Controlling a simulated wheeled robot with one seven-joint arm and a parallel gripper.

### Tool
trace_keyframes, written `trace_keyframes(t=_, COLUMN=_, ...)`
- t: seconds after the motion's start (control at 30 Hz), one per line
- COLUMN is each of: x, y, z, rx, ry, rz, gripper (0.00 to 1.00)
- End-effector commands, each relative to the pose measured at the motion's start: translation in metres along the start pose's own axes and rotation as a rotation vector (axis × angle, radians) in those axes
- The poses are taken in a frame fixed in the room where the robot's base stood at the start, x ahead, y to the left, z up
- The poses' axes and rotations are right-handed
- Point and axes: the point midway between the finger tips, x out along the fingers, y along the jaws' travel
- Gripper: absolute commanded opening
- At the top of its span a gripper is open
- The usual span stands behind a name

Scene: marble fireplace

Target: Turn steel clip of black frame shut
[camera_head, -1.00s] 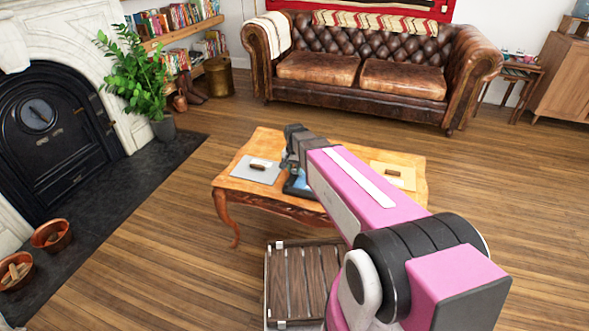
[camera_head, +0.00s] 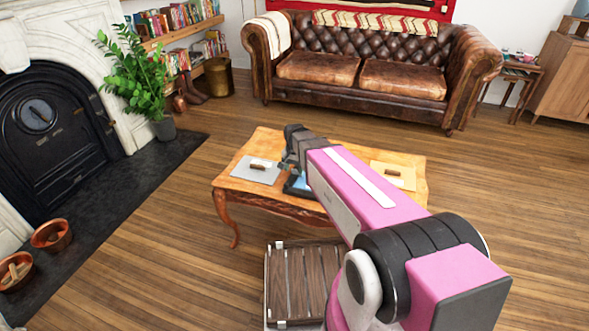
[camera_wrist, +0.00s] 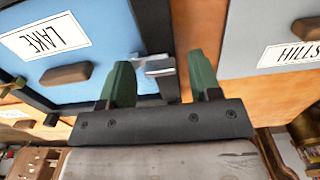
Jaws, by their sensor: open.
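The black frame (camera_wrist: 153,25) lies on the table around a blue panel (camera_wrist: 105,22), which bears an upside-down "LAKE" label and a brown wooden handle (camera_wrist: 66,74). The steel clip (camera_wrist: 157,68) sits at the frame's bar, with an arm pointing left towards the blue panel. My gripper (camera_wrist: 159,62) is open, its green fingers on either side of the clip; I cannot tell whether they touch it. In the head view my gripper (camera_head: 286,164) is small over the table, and my arm hides much of the frame and the clip.
The wooden table (camera_head: 240,190) also holds a grey panel (camera_head: 256,170) on the left, labelled "HILLS" in the wrist view, and a yellow panel (camera_head: 393,175) on the right. A slatted wooden crate (camera_head: 293,270) stands on the floor in front. A leather sofa (camera_head: 360,75) stands behind.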

Motion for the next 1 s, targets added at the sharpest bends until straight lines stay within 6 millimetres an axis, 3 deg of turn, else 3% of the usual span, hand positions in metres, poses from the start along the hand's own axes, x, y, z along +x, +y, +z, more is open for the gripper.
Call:
trace_keyframes(t=0.27, x=-0.017, y=0.0, z=0.0, rx=0.0, ry=0.001, rz=-0.001, gripper=0.57)
trace_keyframes(t=0.7, x=-0.087, y=0.0, z=0.0, rx=0.0, ry=0.001, rz=-0.001, gripper=0.57)
trace_keyframes(t=1.0, x=-0.107, y=0.0, z=0.0, rx=0.0, ry=0.0, rz=0.0, gripper=0.57)
